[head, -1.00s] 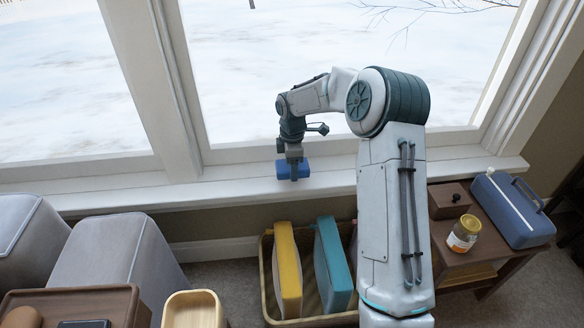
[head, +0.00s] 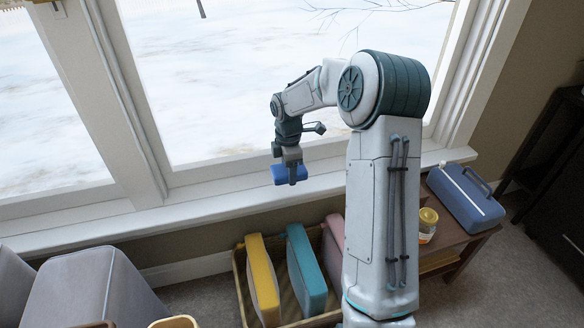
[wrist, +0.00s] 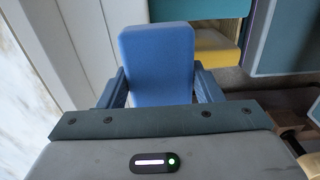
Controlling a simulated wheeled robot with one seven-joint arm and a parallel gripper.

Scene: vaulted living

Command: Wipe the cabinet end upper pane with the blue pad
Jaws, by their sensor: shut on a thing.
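My gripper (head: 290,168) is shut on the blue pad (head: 280,175), a small blue block, and holds it in front of the window ledge in the head view. In the wrist view the blue pad (wrist: 158,60) stands between the two fingers, and its broad face shows. The cabinet end upper pane cannot be made out in either view. A dark cabinet-like piece (head: 556,170) stands at the right edge of the head view, but no pane on it is clear.
A basket (head: 243,290) with yellow, teal and pink upright items stands below the ledge. A low wooden table (head: 462,240) at right bears a blue case (head: 467,197) and a jar (head: 427,222). Grey seats (head: 90,290) fill the lower left. Carpet (head: 500,285) at lower right is clear.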

